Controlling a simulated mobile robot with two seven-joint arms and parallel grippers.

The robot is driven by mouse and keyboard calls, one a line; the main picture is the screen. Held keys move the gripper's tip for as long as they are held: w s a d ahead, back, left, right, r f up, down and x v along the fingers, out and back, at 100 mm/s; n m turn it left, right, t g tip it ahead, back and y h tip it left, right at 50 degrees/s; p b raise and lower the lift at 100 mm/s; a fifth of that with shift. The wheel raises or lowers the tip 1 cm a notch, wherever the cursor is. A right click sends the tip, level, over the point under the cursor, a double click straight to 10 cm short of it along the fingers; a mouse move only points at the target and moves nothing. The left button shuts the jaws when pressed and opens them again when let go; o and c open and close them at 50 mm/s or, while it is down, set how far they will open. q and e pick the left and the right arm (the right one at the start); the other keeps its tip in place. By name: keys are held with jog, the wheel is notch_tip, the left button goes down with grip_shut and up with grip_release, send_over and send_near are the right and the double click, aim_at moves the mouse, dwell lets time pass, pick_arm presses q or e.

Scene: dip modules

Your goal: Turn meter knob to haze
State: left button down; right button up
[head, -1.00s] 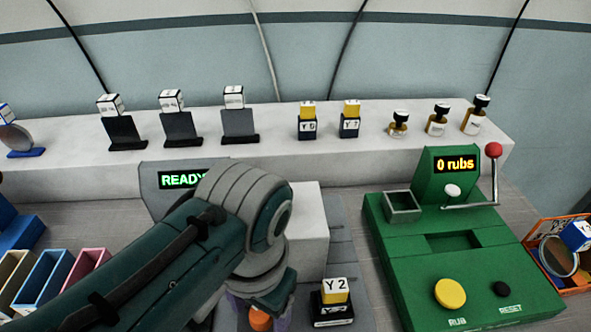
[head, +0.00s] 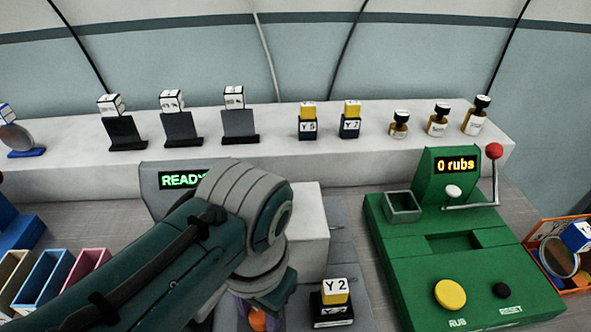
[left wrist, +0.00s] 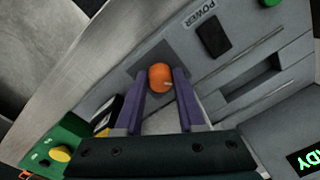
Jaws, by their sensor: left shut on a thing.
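The grey meter shows its lit READY screen (head: 180,180) behind my left arm in the head view. In the left wrist view its grey panel (left wrist: 240,85) carries a black POWER switch (left wrist: 213,37) and an orange knob (left wrist: 160,78). My left gripper (left wrist: 160,85) has its two purple fingers closed on either side of the orange knob. The knob also shows in the head view (head: 257,320), low beneath my wrist. Its markings, including haze, are hidden or too small to read. My right gripper is out of view.
A Y 2 block (head: 335,291) on a black stand is just right of my left gripper. A green rub machine (head: 400,270) stands further right. Stands, blocks and small bottles line the white shelf (head: 370,150) behind. Coloured bins (head: 45,280) are at left.

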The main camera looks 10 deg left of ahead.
pick_arm(q)
jog(key=shift+r, duration=0.1)
jog(key=m+p, duration=0.2)
jog(key=m, duration=0.1)
jog(key=shift+a+m, duration=0.15)
jog(key=shift+m, duration=0.15)
jog(key=m+p, duration=0.2)
jog(key=m, duration=0.2)
jog(key=shift+m, duration=0.3)
jog(key=m, duration=0.4)
jog(key=shift+w+m+p, duration=0.1)
jog(key=shift+m+p, duration=0.2)
jog(key=shift+p, duration=0.1)
jog(key=m, duration=0.4)
jog(key=shift+m+h, duration=0.4)
jog(key=shift+m, duration=0.3)
